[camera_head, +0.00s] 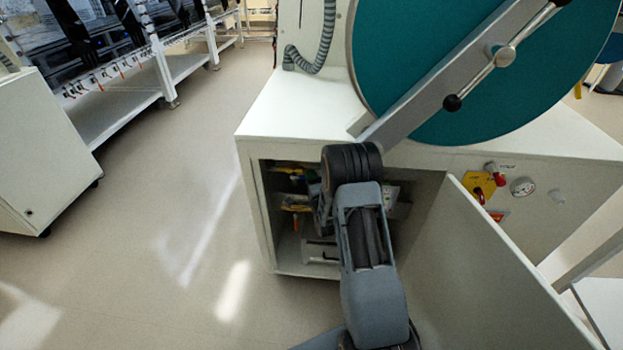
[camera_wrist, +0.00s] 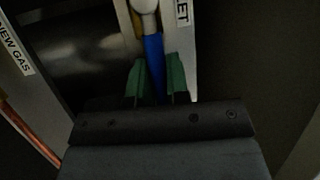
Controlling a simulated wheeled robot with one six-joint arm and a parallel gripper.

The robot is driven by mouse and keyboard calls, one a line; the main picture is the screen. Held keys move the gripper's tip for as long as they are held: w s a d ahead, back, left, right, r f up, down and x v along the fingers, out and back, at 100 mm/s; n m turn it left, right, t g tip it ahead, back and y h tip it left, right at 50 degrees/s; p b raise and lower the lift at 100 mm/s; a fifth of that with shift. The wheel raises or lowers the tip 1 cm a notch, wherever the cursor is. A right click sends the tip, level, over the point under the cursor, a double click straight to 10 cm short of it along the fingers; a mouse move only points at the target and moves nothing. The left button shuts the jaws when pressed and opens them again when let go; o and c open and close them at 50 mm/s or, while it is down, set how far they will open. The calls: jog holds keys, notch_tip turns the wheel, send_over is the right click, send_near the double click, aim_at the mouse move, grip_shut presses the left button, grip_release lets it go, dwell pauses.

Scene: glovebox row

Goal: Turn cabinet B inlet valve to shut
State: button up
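In the wrist view, a valve handle with a blue grip (camera_wrist: 153,52) hangs from a pale round hub, in front of a light upright strip. A label ending in "LET" (camera_wrist: 183,10) sits beside it; its start is cut off. My gripper (camera_wrist: 160,72) has one green finger on each side of the blue handle. The fingers stand about a handle's width apart; I cannot tell whether they press on it. In the head view, my arm reaches into the open lower compartment of the white cabinet (camera_head: 262,118), and my gripper is hidden there.
A "NEW GAS" label (camera_wrist: 15,48) and a copper pipe (camera_wrist: 30,132) are at left in the wrist view. The open compartment door (camera_head: 480,270) stands right of my arm. A yellow-and-red switch (camera_head: 484,186) and a gauge (camera_head: 522,187) are on the front.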

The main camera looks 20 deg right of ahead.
grip_shut()
jog(key=shift+f, duration=0.1)
